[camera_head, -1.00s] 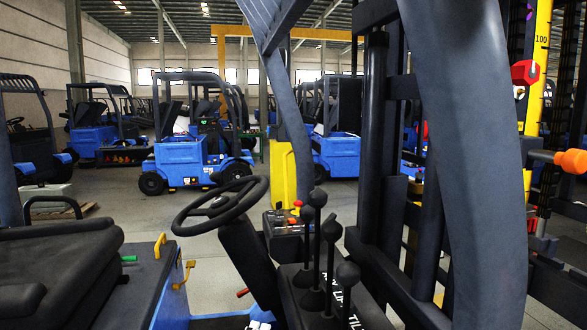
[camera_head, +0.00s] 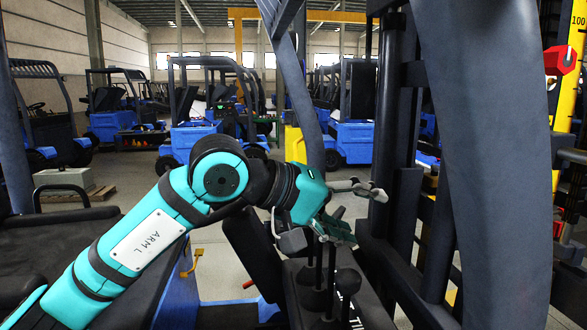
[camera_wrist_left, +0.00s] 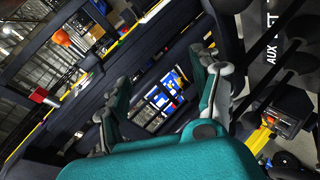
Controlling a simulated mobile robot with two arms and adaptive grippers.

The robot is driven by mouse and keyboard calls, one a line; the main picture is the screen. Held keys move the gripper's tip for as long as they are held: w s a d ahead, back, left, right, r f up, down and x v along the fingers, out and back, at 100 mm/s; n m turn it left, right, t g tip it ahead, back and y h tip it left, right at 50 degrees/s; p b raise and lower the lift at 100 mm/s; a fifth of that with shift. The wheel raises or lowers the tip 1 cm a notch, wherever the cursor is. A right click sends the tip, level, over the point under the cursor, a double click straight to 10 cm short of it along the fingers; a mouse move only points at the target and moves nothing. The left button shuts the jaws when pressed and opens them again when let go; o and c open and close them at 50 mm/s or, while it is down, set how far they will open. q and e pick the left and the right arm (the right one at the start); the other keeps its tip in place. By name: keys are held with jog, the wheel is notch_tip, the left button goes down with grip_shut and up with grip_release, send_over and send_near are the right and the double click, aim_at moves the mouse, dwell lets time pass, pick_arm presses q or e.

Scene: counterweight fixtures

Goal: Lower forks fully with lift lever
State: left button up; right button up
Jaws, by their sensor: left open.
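The black levers (camera_head: 318,266) stand on the console in the head view. Their upper ends are partly hidden behind my left gripper, but the nearest lever's round knob (camera_head: 347,281) shows clear. I cannot tell which is the lift lever; part of a TILT label shows below. My left gripper (camera_head: 358,212) is open and empty, above and beside the levers, with its fingers pointing right toward the mast (camera_head: 383,140). In the left wrist view, the open fingers (camera_wrist_left: 165,75) have no lever between them; dark levers (camera_wrist_left: 288,52) show to their right. The forks are not clearly visible.
A thick dark post (camera_head: 475,150) crosses the right side. A yellow scale (camera_head: 568,95) marked 100 stands behind it with a red pointer block (camera_head: 558,60). The seat (camera_head: 60,250) lies below my left arm. Blue forklifts (camera_head: 190,135) stand in the background.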

pick_arm(q)
jog(key=w+a+r+m+t+y, duration=0.1)
jog(key=w+a+r+t+y, duration=0.4)
jog(key=a, duration=0.5)
jog(key=shift+g+y, duration=0.4)
jog(key=shift+y, duration=0.3)
jog(key=x, duration=1.2)
jog(key=shift+d+p, duration=0.2)
jog(key=shift+p, duration=0.2)
pick_arm(e)
jog(key=shift+a+r, duration=0.15)
jog(key=shift+r, duration=0.25)
pick_arm(q)
jog(key=shift+c, duration=0.5)
jog(key=shift+r, duration=0.1)
jog(key=c, duration=0.7)
jog(key=shift+c, duration=0.7)
pick_arm(e)
jog(key=shift+a, duration=0.3)
jog(key=shift+d, duration=0.1)
